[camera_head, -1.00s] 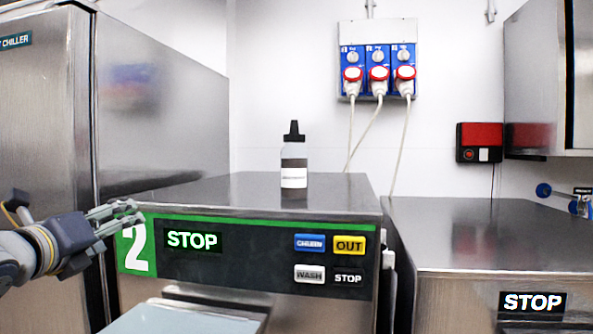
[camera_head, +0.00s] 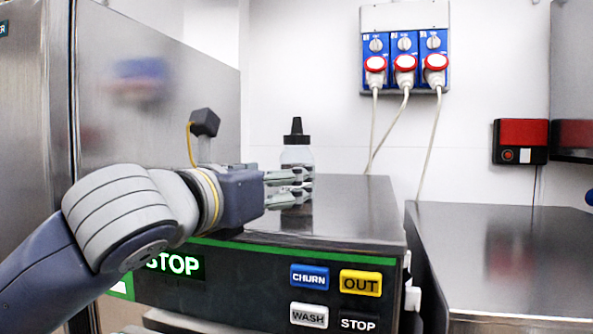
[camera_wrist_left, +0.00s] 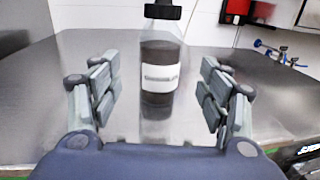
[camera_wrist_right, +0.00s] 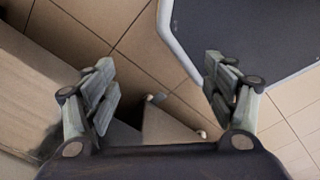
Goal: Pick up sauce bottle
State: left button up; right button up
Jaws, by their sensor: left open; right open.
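The sauce bottle (camera_head: 297,153) is clear with a black cap, dark contents and a white label. It stands upright on the steel top of the batch freezer (camera_head: 365,205). My left gripper (camera_head: 303,186) is in front of the bottle and hides its lower part in the head view. In the left wrist view the bottle (camera_wrist_left: 160,72) stands between the lines of the two open fingers (camera_wrist_left: 160,92), a little beyond the tips, with no contact visible. My right gripper (camera_wrist_right: 160,85) is open and empty above the floor, out of the head view.
The freezer front has CHURN, OUT, WASH and STOP buttons (camera_head: 335,300). A tall steel cabinet (camera_head: 160,90) stands at left. Another steel machine top (camera_head: 500,250) lies at right. Wall sockets with cables (camera_head: 405,60) hang behind. The top around the bottle is clear.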

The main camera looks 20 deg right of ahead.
pick_arm(q)
jog(key=shift+w+d, duration=0.4)
jog(key=shift+d, duration=0.05)
jog(key=p+x, duration=0.1)
jog(key=x, duration=0.1)
jog(key=p+x, duration=0.2)
jog(key=x, duration=0.1)
jog(key=shift+w+d+f, duration=0.15)
jog(key=shift+w+f, duration=0.15)
jog(key=shift+w+d+f+p, duration=0.2)
jog(key=shift+w+d+p, duration=0.1)
jog(key=shift+d, duration=0.1)
jog(key=shift+a+r, duration=0.1)
jog(key=c, duration=1.2)
